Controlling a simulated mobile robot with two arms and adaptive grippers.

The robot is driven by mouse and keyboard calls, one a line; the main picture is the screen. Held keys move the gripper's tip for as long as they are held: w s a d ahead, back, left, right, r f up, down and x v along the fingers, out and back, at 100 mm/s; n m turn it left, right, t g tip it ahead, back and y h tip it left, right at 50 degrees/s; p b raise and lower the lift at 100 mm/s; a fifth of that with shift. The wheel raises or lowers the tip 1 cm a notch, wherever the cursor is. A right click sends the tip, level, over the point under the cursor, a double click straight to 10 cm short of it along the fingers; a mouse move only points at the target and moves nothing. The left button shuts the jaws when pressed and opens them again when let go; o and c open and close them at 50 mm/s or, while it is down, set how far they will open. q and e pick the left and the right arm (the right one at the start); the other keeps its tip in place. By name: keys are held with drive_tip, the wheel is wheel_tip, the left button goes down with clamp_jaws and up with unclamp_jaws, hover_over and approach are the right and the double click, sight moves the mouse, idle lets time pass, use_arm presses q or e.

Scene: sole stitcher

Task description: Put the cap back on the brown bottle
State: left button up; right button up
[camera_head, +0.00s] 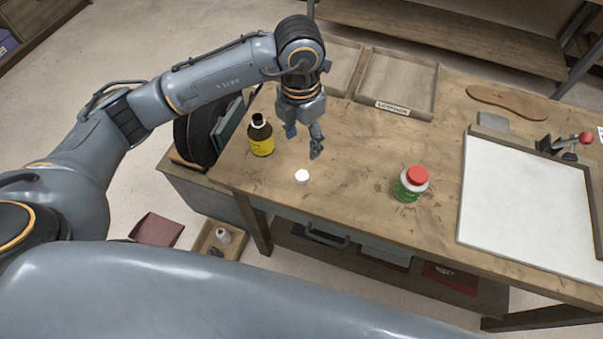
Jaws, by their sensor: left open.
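The brown bottle (261,138), with a yellow label and a dark neck, stands upright and uncapped near the left edge of the wooden workbench. A small white cap (301,176) lies on the bench to the right of the bottle and nearer to me. My left gripper (303,142) points down, open and empty, to the right of the bottle and behind the cap. It touches neither as far as I can see. My right gripper is not in view.
A green and white jar with a red lid (411,183) stands right of the cap. A white board (527,199) covers the right side. A divided wooden tray (435,92) lies at the back. A shoe sole (507,102) lies back right. Bare bench lies between cap and jar.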

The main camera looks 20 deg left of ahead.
use_arm(q)
drive_tip(key=shift+w+a+r, duration=0.1)
drive_tip(key=shift+a, duration=0.25)
drive_tip(key=p, duration=0.2)
hover_over(302, 175)
drive_tip(key=f, duration=0.8)
drive_tip(key=shift+a+f, duration=0.25)
drive_tip(key=shift+f, duration=0.1)
drive_tip(key=shift+d+f, duration=0.1)
drive_tip(key=shift+f, duration=0.2)
wheel_tip(302, 175, down, 4)
drive_tip(key=shift+d+r+p, duration=0.15)
drive_tip(key=shift+p, duration=0.65)
drive_tip(key=shift+f, duration=0.45)
